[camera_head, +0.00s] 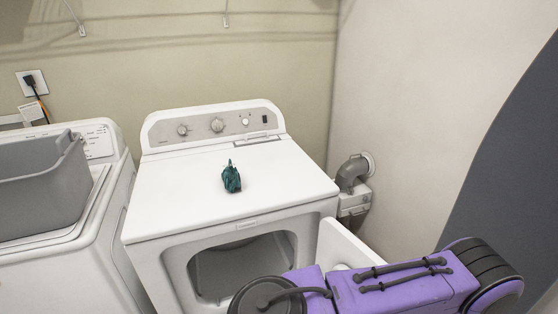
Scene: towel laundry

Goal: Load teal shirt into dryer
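The teal shirt (231,179) lies as a small crumpled bundle on top of the white dryer (165,200), near the middle of its lid. The dryer's front opening (235,266) shows dark inside, and its white door (340,243) stands open to the right. My purple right arm comes in from the lower right and crosses in front of the door, covering part of it and the lower right of the opening. The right gripper is not visible. My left arm and gripper are not in view.
A white washer (105,235) stands left of the dryer with a grey bin (45,190) on top. A grey vent pipe (352,170) joins the wall right of the dryer. The dryer top around the shirt is clear.

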